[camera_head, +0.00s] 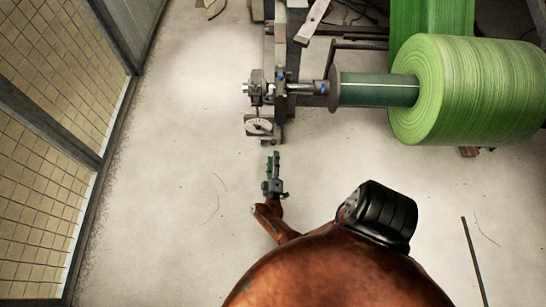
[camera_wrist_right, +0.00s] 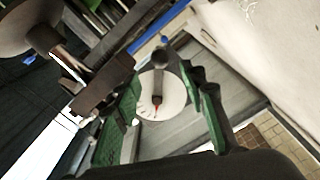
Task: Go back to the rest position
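My right gripper (camera_head: 272,158) is in the head view, just below the machine's dial (camera_head: 259,126) in the picture. In the right wrist view, its two green-padded fingers (camera_wrist_right: 163,88) stand apart. The white dial face with a dark knob and red pointer (camera_wrist_right: 160,95) shows between and beyond them. The fingers appear clear of the dial, and nothing is held. My left gripper is in neither view.
A large green roll (camera_head: 470,90) sits on a shaft (camera_head: 378,90) at upper right, beside the machine frame (camera_head: 275,60). The floor (camera_head: 170,200) between fence and arm is clear. A thin dark bar (camera_head: 473,260) lies at lower right.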

